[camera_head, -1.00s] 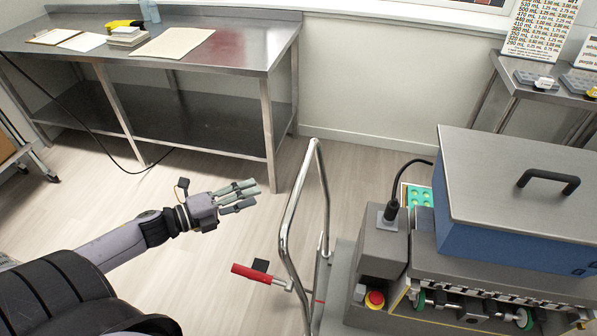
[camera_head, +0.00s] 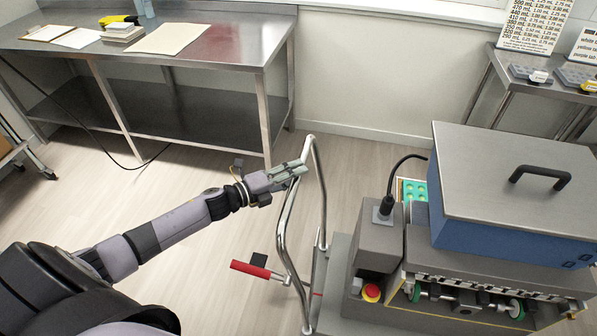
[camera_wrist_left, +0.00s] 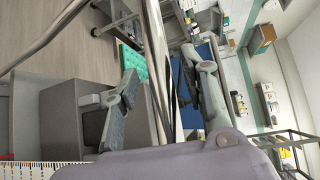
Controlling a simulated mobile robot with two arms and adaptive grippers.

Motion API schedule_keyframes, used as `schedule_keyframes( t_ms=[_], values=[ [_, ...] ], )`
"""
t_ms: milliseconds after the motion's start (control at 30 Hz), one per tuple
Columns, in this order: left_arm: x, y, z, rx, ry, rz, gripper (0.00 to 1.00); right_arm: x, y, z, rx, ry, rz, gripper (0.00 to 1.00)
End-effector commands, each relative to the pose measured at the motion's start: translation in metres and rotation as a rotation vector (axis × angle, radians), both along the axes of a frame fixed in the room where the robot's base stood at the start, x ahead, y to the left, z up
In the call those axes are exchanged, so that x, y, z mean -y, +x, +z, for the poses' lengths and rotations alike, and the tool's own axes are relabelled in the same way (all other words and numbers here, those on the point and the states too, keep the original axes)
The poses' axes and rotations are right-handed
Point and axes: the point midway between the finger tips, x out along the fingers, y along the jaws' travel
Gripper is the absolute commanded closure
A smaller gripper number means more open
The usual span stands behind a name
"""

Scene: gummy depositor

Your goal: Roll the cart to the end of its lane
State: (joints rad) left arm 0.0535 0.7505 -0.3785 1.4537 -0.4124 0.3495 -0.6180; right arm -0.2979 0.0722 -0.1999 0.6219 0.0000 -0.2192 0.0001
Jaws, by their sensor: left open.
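The cart's bent chrome push handle (camera_head: 287,218) rises at the left side of the grey machine in the head view. My left gripper (camera_head: 299,169) is open at the upper part of this handle, overlapping it in the picture. In the left wrist view the open fingers of my left gripper (camera_wrist_left: 165,90) stand apart, and a chrome bar (camera_wrist_left: 153,40) runs between them in the picture. I cannot tell whether they touch it. A red lever (camera_head: 250,269) sticks out to the left, low on the handle. My right gripper is out of view.
The grey machine carries a blue hopper with a grey lid (camera_head: 510,185), and a red stop button (camera_head: 371,292) on its near side. A steel table (camera_head: 230,50) stands at the back left, another (camera_head: 490,80) at the back right. Bare floor (camera_head: 215,265) lies left of the handle.

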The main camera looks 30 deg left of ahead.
Motion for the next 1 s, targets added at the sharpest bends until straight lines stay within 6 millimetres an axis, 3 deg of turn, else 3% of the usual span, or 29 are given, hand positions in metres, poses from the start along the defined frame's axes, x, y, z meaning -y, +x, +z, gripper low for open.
schedule_keyframes(
  t_ms=[200, 500, 1000],
  values=[
    [0.0075, 0.013, -0.0011, 0.001, 0.0, 0.0, 0.6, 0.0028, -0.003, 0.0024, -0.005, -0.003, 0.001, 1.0],
    [0.0084, 0.0137, -0.0021, 0.0, 0.001, -0.001, 0.6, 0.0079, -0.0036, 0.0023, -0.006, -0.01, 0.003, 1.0],
    [0.0082, 0.0135, -0.0022, 0.0, 0.001, -0.001, 0.93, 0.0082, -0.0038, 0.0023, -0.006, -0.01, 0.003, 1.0]
  ],
)
